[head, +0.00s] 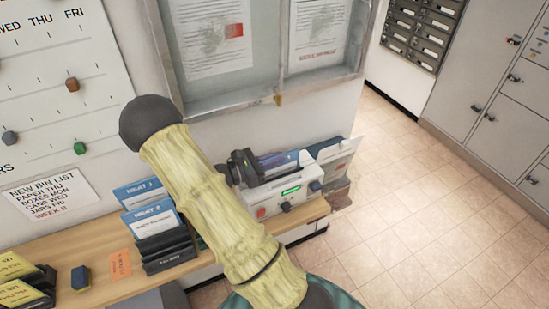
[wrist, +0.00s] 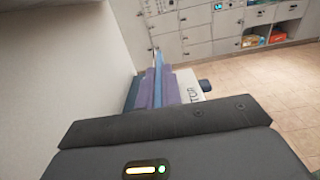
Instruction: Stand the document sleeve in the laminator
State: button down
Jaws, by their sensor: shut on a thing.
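The laminator (head: 284,200) is a white box with a green display, a red button and dark knobs. It stands at the right part of the wooden shelf. My gripper (head: 252,166) is directly above and behind its top, shut on the document sleeve (head: 279,160), a thin blue-purple piece. The sleeve's lower edge is at the laminator's top; I cannot tell whether it is in the slot.
A dark rack (head: 170,248) with blue-headed cards stands left on the shelf (head: 100,262). An orange label (head: 119,262) and a small dark blue block (head: 81,277) lie further left. Blue and white sheets (head: 335,155) stand behind the laminator. A glass-fronted noticeboard (head: 262,55) hangs above.

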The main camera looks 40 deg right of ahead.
dwell(0.3)
jog(key=c, duration=1.5)
grip_release()
notch_tip(320, 180, up, 10)
jog(key=shift+r+b, duration=0.1)
jog(key=shift+b, duration=0.55)
